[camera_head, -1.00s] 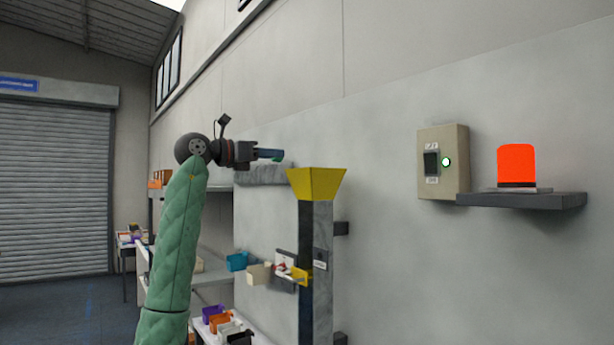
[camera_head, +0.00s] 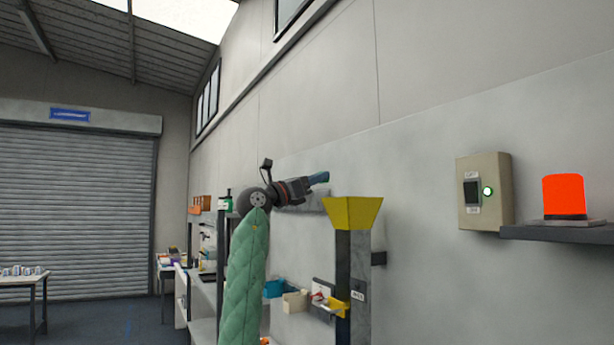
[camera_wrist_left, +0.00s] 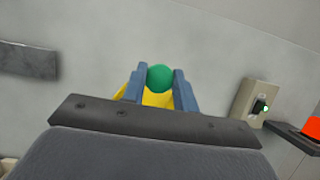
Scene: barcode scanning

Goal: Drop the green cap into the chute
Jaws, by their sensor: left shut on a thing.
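My left gripper (camera_head: 319,179) is raised beside and above the yellow funnel mouth of the chute (camera_head: 352,212), on its left in the head view. In the left wrist view, its two blue fingers (camera_wrist_left: 160,88) are shut on the round green cap (camera_wrist_left: 160,76). The yellow funnel (camera_wrist_left: 157,99) shows behind the fingers and below the cap there, partly hidden. The cap cannot be made out in the head view. My right gripper is in neither view.
A beige box with a green light (camera_head: 485,191) is on the wall at right. An orange beacon (camera_head: 564,196) stands on a grey shelf next to it. Small bins (camera_head: 294,301) and a yellow holder (camera_head: 335,308) sit left of the chute post.

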